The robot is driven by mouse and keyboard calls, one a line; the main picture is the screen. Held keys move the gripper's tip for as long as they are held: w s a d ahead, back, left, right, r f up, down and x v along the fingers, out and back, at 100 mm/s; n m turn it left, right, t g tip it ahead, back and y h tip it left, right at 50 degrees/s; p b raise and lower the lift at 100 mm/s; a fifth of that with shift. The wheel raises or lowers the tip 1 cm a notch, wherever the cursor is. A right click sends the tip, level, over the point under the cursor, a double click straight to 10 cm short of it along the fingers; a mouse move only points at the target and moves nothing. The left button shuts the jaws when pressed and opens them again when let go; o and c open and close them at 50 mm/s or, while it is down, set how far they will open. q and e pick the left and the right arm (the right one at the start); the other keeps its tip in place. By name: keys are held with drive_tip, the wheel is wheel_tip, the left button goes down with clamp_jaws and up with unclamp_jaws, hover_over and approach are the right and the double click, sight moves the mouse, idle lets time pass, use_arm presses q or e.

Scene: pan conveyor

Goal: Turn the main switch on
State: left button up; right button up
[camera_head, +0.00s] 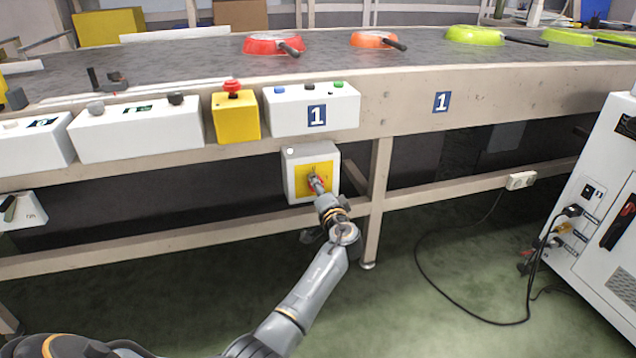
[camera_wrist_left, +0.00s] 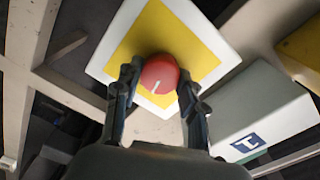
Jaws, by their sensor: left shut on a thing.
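My right gripper is not in view.
Above the switch are a yellow box with a red emergency button (camera_head: 232,90) and a white button box marked 1 (camera_head: 340,118). Pans (camera_head: 272,46) lie on the conveyor (camera_head: 200,62). A white cabinet (camera_head: 600,190) with cables stands at the right. A table leg (camera_head: 376,200) is just right of the switch.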

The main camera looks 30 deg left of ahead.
use_arm(q)
drive_tip(key=shift+r+m+p, duration=0.15)
drive_tip(key=shift+m+p, duration=0.35)
drive_tip(key=shift+m, duration=0.6)
drive_tip(key=o, duration=1.2)
drive_tip(key=shift+c, duration=0.2)
drive_tip(key=shift+d, duration=0.1)
drive_tip(key=v, duration=1.1)
drive_tip(key=shift+s+d, duration=0.25)
drive_tip(key=shift+d, duration=0.1)
